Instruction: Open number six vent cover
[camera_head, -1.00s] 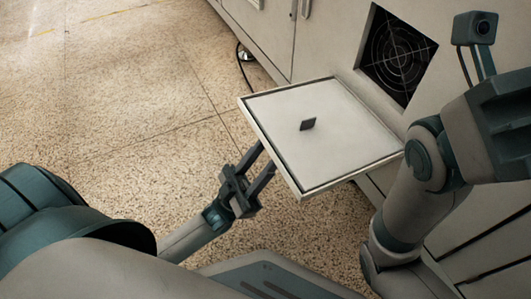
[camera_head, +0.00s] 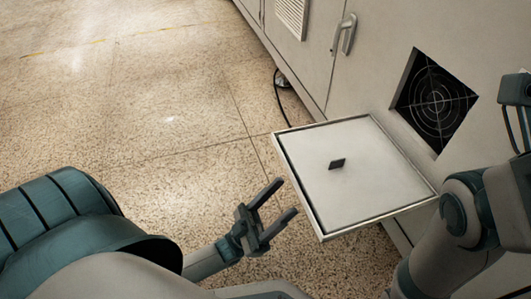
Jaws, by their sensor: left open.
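The vent cover (camera_head: 352,192) is a light square panel with a dark raised edge and a small dark handle (camera_head: 337,164) on it. It is swung down from the cabinet and lies about flat, hinged below a square fan opening (camera_head: 436,101). My left gripper (camera_head: 284,197) is open and empty, just left of the cover's near left edge and apart from it. My right arm comes in at the right edge; its gripper is not in view. I see no number on the cover.
The cabinet (camera_head: 372,62) runs along the right side, with a door handle (camera_head: 347,34) and a louvred vent (camera_head: 292,14) farther off. A black cable (camera_head: 280,100) hangs by its base. The speckled floor (camera_head: 130,110) on the left is clear.

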